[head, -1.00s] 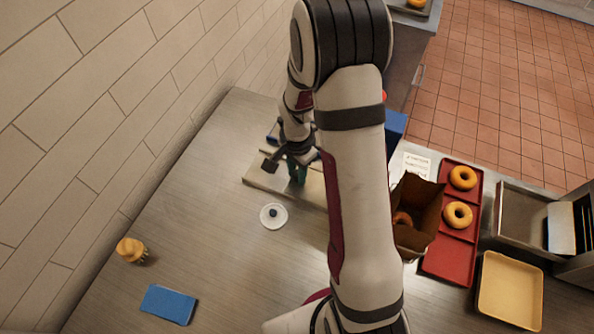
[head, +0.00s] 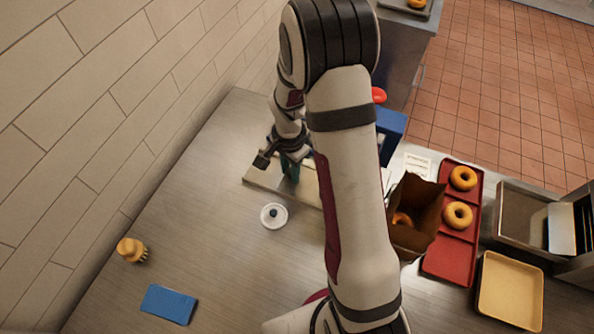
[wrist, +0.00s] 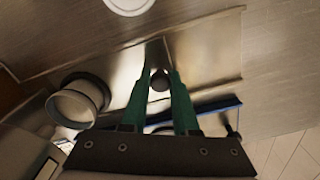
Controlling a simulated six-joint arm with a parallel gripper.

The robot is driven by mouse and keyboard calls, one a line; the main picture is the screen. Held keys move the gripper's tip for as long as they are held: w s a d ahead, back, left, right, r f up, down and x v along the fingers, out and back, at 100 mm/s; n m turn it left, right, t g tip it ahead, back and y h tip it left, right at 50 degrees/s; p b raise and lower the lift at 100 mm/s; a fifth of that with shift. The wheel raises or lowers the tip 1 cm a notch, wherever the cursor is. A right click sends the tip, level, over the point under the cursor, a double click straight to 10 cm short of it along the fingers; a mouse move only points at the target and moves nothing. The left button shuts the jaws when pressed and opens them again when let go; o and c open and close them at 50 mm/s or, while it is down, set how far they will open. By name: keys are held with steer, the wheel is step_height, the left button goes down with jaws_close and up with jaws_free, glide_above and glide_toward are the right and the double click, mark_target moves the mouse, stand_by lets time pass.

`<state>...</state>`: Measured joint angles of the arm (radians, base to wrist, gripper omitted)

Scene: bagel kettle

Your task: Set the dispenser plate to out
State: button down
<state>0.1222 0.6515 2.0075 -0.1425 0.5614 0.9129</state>
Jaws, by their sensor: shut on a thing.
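My gripper (head: 290,168) has green fingers and is low over a pale, flat plate-like piece (head: 260,178) on the steel counter, near the tiled wall. In the wrist view, my gripper (wrist: 160,75) is shut on a small dark round knob (wrist: 160,82) between its fingers. The knob stands over a shiny metal surface (wrist: 205,60), which I take to be the dispenser plate. My arm hides part of the pale piece in the head view. I cannot tell the plate's exact position or any markings.
A white lid with a dark knob (head: 273,216) lies in front. A pale cup-like part (wrist: 75,105) and a blue bar (wrist: 210,105) are close to my fingers. A paper bag (head: 413,215) and red tray (head: 451,257) stand right.

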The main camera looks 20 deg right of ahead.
steer(key=w+a, duration=0.6)
steer(key=shift+w+a, duration=0.3)
steer(key=shift+w, duration=0.05)
steer(key=c, duration=0.7)
jaws_free()
steer(key=shift+s, duration=0.1)
step_height(320, 180, up, 16)
steer(key=shift+f, duration=0.1)
